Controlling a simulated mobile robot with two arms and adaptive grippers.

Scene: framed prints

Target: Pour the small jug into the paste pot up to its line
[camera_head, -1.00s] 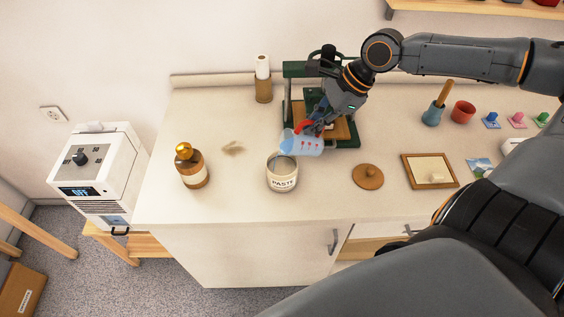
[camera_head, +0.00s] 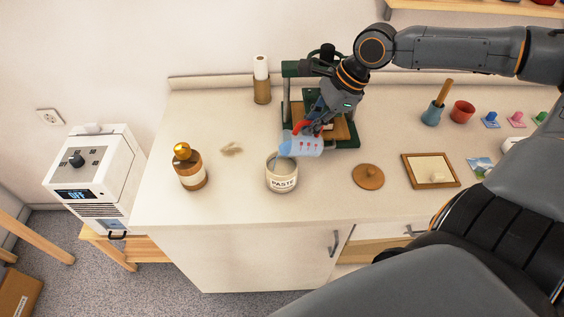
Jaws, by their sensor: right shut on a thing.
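The small jug (camera_head: 302,146) is light blue and translucent with red marks. It is tilted to the left, its spout over the right part of the paste pot's mouth. The paste pot (camera_head: 282,178) is a cream pot labelled PASTE, standing upright and open on the counter. Its line and the level inside cannot be made out. My right gripper (camera_head: 308,128) is shut on the jug, above and right of the pot. No clear stream shows between the spout and the pot. My left gripper is not in view.
A brown bottle with a gold top (camera_head: 189,167) stands left of the pot. A round wooden lid (camera_head: 368,176) and a framed piece (camera_head: 430,170) lie to the right. A green press (camera_head: 343,138) stands behind the jug. The counter's front left is clear.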

